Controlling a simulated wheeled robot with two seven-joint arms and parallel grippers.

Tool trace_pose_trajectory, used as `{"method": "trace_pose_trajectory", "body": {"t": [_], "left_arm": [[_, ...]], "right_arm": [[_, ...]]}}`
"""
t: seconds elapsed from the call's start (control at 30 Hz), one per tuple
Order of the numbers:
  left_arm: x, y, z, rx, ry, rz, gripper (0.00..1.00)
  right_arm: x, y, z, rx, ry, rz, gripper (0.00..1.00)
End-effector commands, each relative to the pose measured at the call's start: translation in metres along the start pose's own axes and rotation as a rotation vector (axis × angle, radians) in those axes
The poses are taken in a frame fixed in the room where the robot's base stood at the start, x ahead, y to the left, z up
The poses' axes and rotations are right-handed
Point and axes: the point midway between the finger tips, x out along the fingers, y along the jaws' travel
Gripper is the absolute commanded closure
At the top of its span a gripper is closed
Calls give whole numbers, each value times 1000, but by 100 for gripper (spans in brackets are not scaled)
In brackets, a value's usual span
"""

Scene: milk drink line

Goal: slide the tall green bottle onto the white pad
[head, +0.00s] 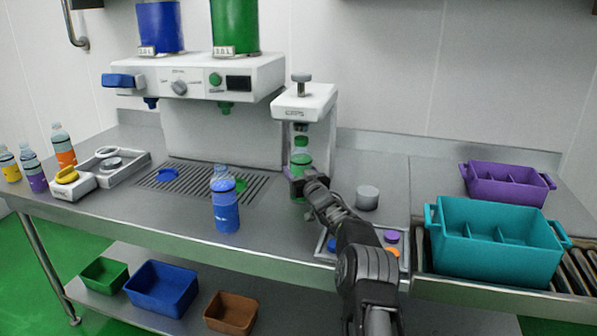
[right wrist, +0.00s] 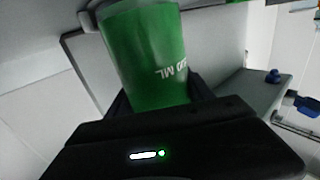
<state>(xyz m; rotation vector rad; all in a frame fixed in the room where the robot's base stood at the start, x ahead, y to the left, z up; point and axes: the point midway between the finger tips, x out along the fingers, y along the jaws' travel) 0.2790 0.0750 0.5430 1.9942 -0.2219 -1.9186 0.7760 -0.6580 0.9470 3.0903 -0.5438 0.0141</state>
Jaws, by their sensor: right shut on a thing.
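The tall green bottle (head: 301,160) stands upright on the steel counter under the head of the white capping stand (head: 304,103). My right gripper (head: 301,176) is shut around the lower part of the bottle. In the right wrist view the green bottle (right wrist: 147,55) fills the space between the fingers (right wrist: 155,100), its volume print upside down. I cannot make out the white pad; the bottle, gripper and stand may hide it. My left gripper is not in view.
A blue bottle (head: 225,204) stands left of my right gripper, before the drip grate (head: 258,186). A grey cylinder (head: 367,197) and a tray of caps (head: 324,246) are close to my right arm. Teal (head: 497,262) and purple (head: 480,190) crates stand at right.

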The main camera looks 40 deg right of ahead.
Motion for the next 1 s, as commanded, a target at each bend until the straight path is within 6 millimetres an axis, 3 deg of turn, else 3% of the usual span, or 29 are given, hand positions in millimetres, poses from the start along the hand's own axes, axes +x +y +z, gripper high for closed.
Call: {"method": "trace_pose_trajectory", "body": {"t": [0.03,0.27,0.3,0.6,1.0], "left_arm": [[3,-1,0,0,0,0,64],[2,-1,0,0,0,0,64],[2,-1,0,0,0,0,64],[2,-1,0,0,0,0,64],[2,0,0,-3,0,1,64]], "right_arm": [[-1,0,14,-1,-17,0,100],[-1,0,15,-1,-20,0,100],[-1,0,15,-1,-21,0,38],[-1,0,16,-1,-22,1,14],[-1,1,8,-1,-21,1,14]]}}
